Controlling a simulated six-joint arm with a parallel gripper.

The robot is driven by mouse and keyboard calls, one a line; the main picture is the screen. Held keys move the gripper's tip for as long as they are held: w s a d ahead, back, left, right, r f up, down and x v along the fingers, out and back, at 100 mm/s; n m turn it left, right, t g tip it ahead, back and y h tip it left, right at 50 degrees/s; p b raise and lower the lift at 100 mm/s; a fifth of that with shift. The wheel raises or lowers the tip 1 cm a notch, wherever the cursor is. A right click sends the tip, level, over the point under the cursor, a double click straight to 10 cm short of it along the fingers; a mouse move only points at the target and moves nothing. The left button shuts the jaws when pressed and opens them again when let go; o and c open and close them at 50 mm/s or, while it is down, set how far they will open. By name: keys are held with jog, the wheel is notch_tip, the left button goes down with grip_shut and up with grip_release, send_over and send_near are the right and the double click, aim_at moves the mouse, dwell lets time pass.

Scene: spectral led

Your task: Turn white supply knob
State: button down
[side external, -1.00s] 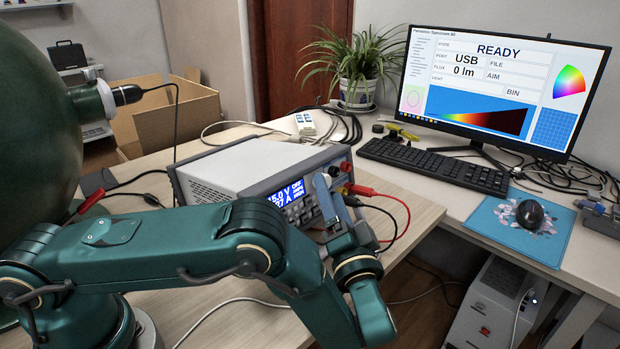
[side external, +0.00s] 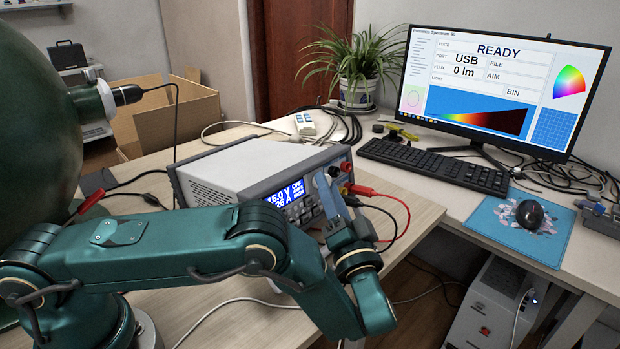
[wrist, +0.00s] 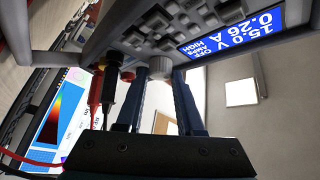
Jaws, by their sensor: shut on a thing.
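The white power supply (side external: 240,165) sits on the wooden desk, its front panel facing my arm. Its blue display (wrist: 262,30) shows 15.0 V, OFF and 0.26 A in the wrist view. My gripper (wrist: 160,73) is at the front panel, with its two blue-grey fingers on either side of a pale round knob (wrist: 159,66), shut on it. In the side view my gripper (side external: 328,190) covers the knob.
Red and black leads (side external: 385,192) plug into the panel's right side, close to my gripper; their plugs also show in the wrist view (wrist: 101,90). A large dark green sphere (side external: 35,110) stands at left. The monitor (side external: 490,90) reads READY, 0 lm.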

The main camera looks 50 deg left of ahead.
jog(key=shift+w+d+n+g+y, duration=0.1)
jog(key=shift+n+g+y, duration=0.3)
jog(key=shift+n+y, duration=0.7)
jog(key=shift+n+h, duration=0.3)
jog(key=c, duration=0.5)
grip_release()
jog(key=shift+m, duration=0.5)
